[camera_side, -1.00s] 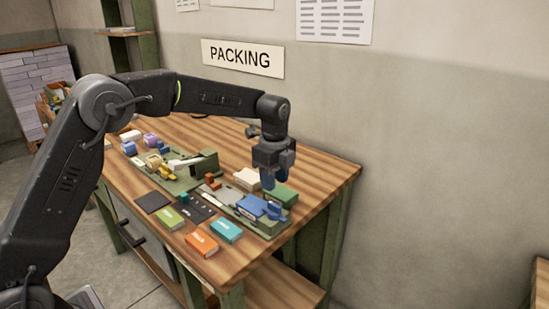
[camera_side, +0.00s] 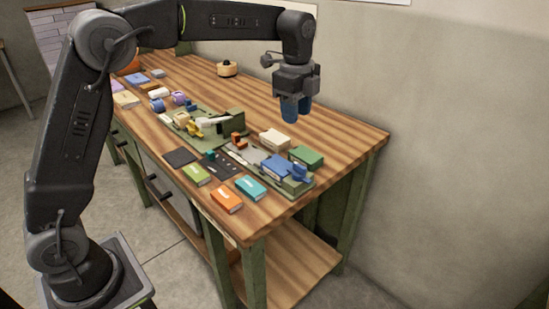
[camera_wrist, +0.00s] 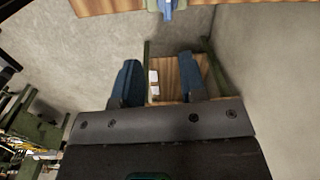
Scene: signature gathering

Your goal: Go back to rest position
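My gripper (camera_side: 295,112) hangs in the air above the right part of the wooden workbench (camera_side: 340,132), with its blue fingers pointing down. In the wrist view the two blue fingers (camera_wrist: 160,82) stand apart with nothing held between them. Below it on the bench lie a green box (camera_side: 306,156), a cream box (camera_side: 274,139) and a blue object (camera_side: 278,168) on the green tray (camera_side: 304,188). My gripper is clear of all of them.
Teal (camera_side: 251,187), orange (camera_side: 227,200) and lime (camera_side: 196,174) boxes lie along the front edge. A green fixture with yellow parts (camera_side: 191,127) stands left of them. A wall rises behind the bench. The bench's far right is bare.

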